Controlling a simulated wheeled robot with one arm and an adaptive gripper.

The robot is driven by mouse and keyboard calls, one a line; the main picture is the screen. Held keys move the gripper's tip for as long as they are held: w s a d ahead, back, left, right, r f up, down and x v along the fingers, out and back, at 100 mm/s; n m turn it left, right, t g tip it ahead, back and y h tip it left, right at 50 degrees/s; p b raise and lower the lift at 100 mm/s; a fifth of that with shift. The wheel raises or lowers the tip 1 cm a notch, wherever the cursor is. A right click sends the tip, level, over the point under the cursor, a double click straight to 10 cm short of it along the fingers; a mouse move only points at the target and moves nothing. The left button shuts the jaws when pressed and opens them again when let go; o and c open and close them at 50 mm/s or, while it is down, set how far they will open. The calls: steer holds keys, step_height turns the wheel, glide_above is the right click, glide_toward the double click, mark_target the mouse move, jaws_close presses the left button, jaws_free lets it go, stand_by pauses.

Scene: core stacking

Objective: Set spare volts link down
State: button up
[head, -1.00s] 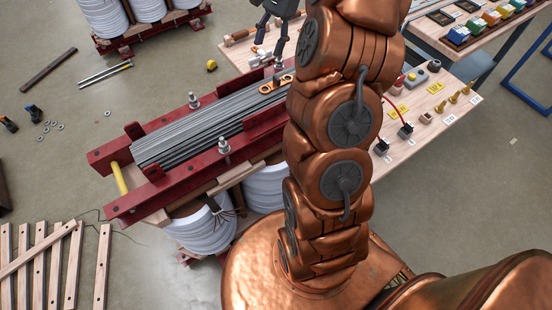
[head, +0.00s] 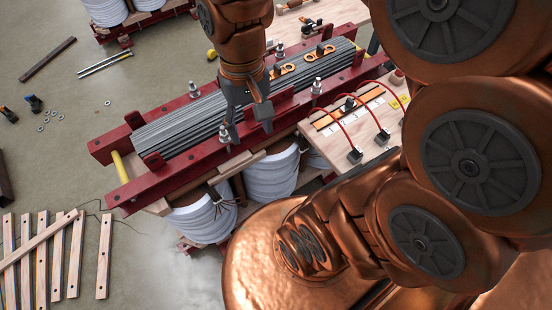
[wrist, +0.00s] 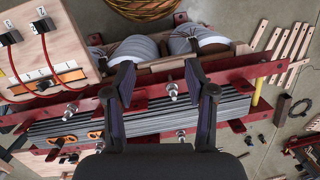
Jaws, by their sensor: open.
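Two orange links with dark knobs lie on the grey laminated core (head: 190,122): a nearer link (head: 283,69) and a farther link (head: 320,51). They also show in the wrist view, as one link (wrist: 95,135) and another (wrist: 60,142). I cannot tell which is the volts link. My gripper (head: 249,127) points down over the core's front clamp beam, left of both links. In the wrist view my gripper (wrist: 158,72) has its fingers wide apart with nothing between them. A bolt stud (wrist: 172,90) shows in the gap below.
A wooden terminal board (head: 316,150) with red leads, numbers and an orange strip (head: 328,119) stands right of the core. Red clamp beams (head: 170,180) with upright studs (head: 224,137) edge the core. White coils (head: 200,222) sit beneath.

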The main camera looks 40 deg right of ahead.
steer(key=s+f+n+h, duration=0.1)
steer(key=s+f+n, duration=0.1)
steer(key=s, duration=0.5)
steer(key=shift+s+f+n, duration=0.3)
steer(key=shift+s+f, duration=0.1)
steer(key=shift+f, duration=0.05)
